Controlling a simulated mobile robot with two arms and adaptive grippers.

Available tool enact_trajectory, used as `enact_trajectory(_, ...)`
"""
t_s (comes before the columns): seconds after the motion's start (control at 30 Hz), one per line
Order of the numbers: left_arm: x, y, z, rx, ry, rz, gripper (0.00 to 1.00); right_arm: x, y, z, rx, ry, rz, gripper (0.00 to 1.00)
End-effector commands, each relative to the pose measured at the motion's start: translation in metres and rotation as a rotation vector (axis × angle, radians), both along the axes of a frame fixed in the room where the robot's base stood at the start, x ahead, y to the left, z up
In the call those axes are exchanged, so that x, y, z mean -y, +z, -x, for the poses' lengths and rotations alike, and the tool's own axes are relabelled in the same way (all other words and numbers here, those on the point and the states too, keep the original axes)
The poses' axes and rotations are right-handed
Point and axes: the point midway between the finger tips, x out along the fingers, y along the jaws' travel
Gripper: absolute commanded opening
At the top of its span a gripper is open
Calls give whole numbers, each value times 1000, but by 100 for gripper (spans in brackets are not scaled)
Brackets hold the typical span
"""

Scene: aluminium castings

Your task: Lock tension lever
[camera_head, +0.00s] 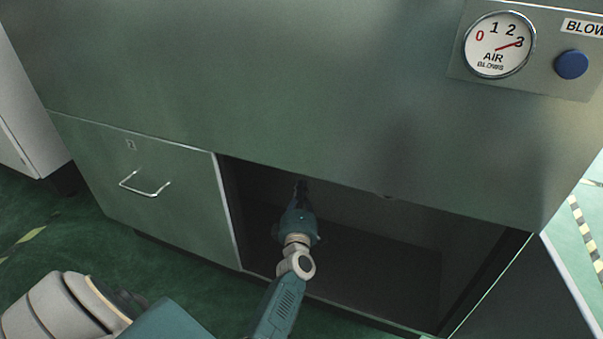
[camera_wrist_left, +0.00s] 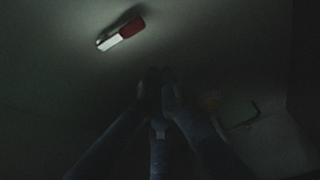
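A red and white piece, which looks like the tension lever (camera_wrist_left: 121,33), shows in the left wrist view on the dark inner surface, ahead and to the left of my left gripper (camera_wrist_left: 161,77). It lies slantwise, with its red part toward the upper right. My left gripper's fingers come together in the wrist view and look shut, with nothing seen between them. They appear apart from the lever. In the head view the left gripper (camera_head: 301,186) reaches into the open cabinet compartment, just under its top edge. The lever is hidden in that view. My right gripper is not in view.
The green cabinet (camera_head: 290,95) has a closed drawer front with a handle (camera_head: 146,187) left of the opening. An open door (camera_head: 520,295) stands at right. An air gauge (camera_head: 499,44) and blue button (camera_head: 571,64) are above. The compartment is dark.

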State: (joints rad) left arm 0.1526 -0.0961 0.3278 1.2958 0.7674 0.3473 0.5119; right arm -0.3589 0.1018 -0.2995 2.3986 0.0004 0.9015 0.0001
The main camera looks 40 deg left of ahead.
Motion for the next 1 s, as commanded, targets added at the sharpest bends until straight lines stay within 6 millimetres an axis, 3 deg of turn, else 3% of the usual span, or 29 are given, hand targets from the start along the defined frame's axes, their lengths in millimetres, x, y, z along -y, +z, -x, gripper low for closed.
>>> enact_trajectory(0.1, 10, -1, 18, -3, 1, -1, 0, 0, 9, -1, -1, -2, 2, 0)
enact_trajectory(0.3, 18, -2, 30, 0, 1, -1, 0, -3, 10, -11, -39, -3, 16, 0)
enact_trajectory(1.0, 19, -3, 31, 0, 1, -1, 0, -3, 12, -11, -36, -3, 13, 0)
